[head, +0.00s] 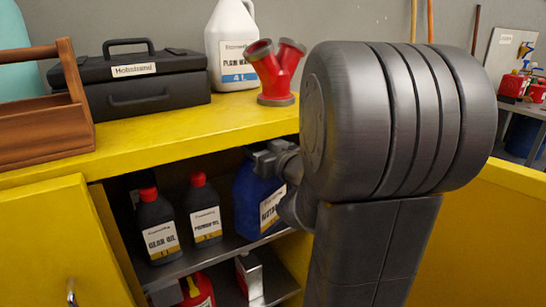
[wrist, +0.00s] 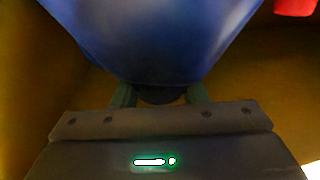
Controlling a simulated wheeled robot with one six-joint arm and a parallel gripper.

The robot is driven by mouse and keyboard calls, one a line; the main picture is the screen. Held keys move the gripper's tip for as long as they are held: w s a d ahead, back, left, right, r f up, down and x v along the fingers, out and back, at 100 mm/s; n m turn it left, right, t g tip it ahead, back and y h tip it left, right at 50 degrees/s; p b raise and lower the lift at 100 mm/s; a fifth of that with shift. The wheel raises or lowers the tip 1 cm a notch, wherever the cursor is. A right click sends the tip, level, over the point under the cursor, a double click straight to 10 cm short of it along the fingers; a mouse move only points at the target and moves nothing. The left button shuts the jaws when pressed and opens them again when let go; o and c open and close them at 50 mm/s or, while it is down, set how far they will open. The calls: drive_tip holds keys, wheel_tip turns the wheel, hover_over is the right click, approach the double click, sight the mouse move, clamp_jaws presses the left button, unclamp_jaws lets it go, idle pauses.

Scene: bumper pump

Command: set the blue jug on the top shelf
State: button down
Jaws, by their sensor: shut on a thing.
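The blue jug (head: 252,205) with a white label is inside the yellow cabinet, at the right end of the upper inner shelf (head: 215,252). It looks upright. My gripper (head: 268,160) is shut on the jug near its top. My arm hides the jug's right side. I cannot tell whether its base touches the shelf. In the wrist view the jug (wrist: 150,40) fills the upper middle, and my gripper's fingers (wrist: 160,97) sit on either side of a dark part at its near end.
Two dark oil bottles (head: 156,225) (head: 205,210) with red caps stand left of the jug. Red containers (head: 198,290) are on the lower shelf. The yellow cabinet top (head: 160,140) holds a black toolbox (head: 130,80), a white jug (head: 228,50), a red pipe fitting (head: 276,75) and a wooden caddy (head: 40,110).

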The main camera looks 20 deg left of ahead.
drive_tip(key=shift+f+b+x, duration=0.1)
drive_tip(key=shift+f+x, duration=0.1)
drive_tip(key=shift+x, duration=0.7)
drive_tip(key=shift+f+b+x, duration=0.1)
drive_tip(key=shift+f+x, duration=0.1)
drive_tip(key=shift+x, duration=0.7)
drive_tip(key=shift+f+b+x, duration=0.1)
drive_tip(key=shift+f+x, duration=0.1)
drive_tip(key=shift+x, duration=0.7)
drive_tip(key=shift+f, duration=0.1)
drive_tip(key=c, duration=0.9)
unclamp_jaws()
drive_tip(key=shift+f, duration=0.15)
drive_tip(key=shift+o, duration=0.2)
hover_over(260, 188)
drive_tip(key=w+d, duration=0.2)
drive_tip(key=shift+p+v, duration=0.35)
drive_tip(key=shift+v, duration=0.5)
